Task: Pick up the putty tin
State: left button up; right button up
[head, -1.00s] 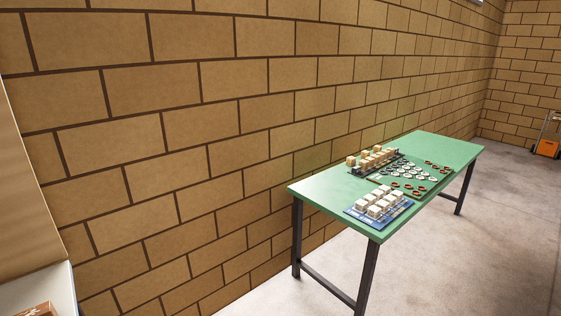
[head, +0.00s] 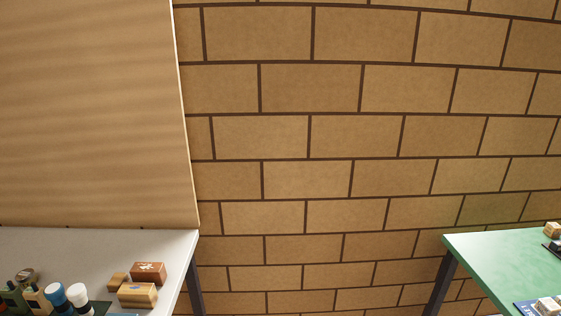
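I cannot make out a putty tin in the head view. A white-topped table (head: 60,245) at the lower left carries small items. I cannot tell whether either is the putty tin. Neither of my grippers is in view.
Wooden blocks or boxes (head: 137,295) and a reddish-brown box (head: 148,272) sit near the white table's right end. Dark bottle-like items (head: 14,297) stand at far left. A green table (head: 490,258) is at right, before a brick wall (head: 330,140). A tan panel (head: 90,110) rises behind the white table.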

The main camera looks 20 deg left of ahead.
aim_at(23, 278)
jog(key=i+u, duration=0.15)
jog(key=u, duration=0.25)
jog(key=i+l+u, duration=0.1)
jog(key=u, duration=0.25)
jog(key=i+l+u, duration=0.1)
jog(key=u, duration=0.3)
jog(key=i+l+u, duration=0.15)
jog(key=u, duration=0.25)
jog(key=i+l+u, duration=0.15)
jog(key=u, duration=0.3)
jog(key=i+l+u, duration=0.15)
jog(key=u, duration=0.35)
jog(key=l+u, duration=0.3)
jog(key=u, duration=0.15)
jog(key=i+l+u, duration=0.1)
jog(key=l+u, duration=0.15)
jog(key=u, duration=0.15)
jog(key=i+l+u, duration=0.1)
jog(key=l+u, duration=0.15)
jog(key=u, duration=0.15)
jog(key=l+u, duration=1.2)
jog(key=i+l, duration=0.15)
jog(key=l, duration=0.15)
jog(key=i+l+u, duration=0.1)
jog(key=l, duration=0.2)
jog(key=i+l, duration=0.15)
jog(key=l, duration=0.15)
jog(key=u, duration=0.05)
